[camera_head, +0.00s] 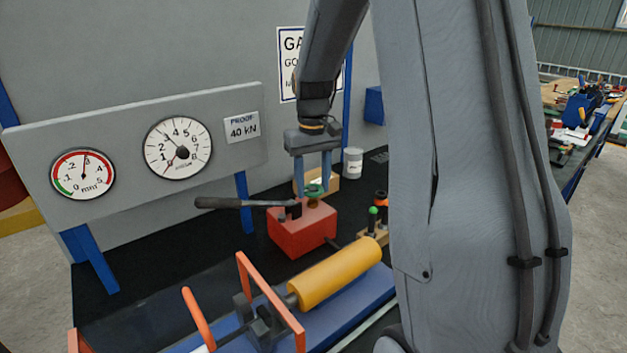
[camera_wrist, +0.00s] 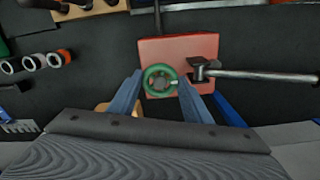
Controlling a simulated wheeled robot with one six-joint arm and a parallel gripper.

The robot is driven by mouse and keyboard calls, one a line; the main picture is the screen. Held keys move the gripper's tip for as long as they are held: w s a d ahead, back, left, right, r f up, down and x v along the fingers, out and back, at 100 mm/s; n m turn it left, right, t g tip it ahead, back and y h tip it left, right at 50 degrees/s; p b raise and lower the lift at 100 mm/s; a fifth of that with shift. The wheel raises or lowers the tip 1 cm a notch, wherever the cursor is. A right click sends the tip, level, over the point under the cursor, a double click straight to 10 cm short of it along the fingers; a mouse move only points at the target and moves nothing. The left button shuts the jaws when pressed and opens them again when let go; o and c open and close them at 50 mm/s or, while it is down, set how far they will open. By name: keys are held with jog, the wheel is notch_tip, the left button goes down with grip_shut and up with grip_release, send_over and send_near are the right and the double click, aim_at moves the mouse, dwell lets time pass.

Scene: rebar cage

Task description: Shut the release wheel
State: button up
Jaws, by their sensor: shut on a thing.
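The release wheel (camera_wrist: 147,72) is a small green ring on top of the red pump block (camera_wrist: 178,48). In the head view the wheel (camera_head: 314,190) sits on the red block (camera_head: 302,231), below my gripper (camera_head: 312,190). My gripper (camera_wrist: 160,92) points down with its two blue-grey fingers on either side of the wheel, shut on it. The pump lever (camera_head: 240,203), a dark handle on a metal rod, reaches left from the block. In the wrist view the lever (camera_wrist: 265,76) reaches right.
A yellow cylinder (camera_head: 335,273) lies in a blue bed with orange guard frames (camera_head: 270,300) in front. A panel with two dials (camera_head: 180,148) stands behind left. A white can (camera_head: 353,162) stands behind.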

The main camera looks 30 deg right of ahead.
jog(key=m+p, duration=0.1)
jog(key=m, duration=0.3)
jog(key=shift+s+m, duration=0.1)
jog(key=shift+m, duration=0.2)
jog(key=m+p, duration=0.1)
jog(key=m, duration=0.3)
jog(key=shift+m, duration=0.3)
jog(key=m, duration=0.4)
jog(key=shift+a+m+p, duration=0.1)
jog(key=shift+m+p, duration=0.2)
jog(key=shift+p, duration=0.1)
jog(key=shift+m, duration=1.8)
jog(key=o, duration=1.1)
jog(key=shift+c, duration=0.2)
jog(key=shift+r, duration=0.1)
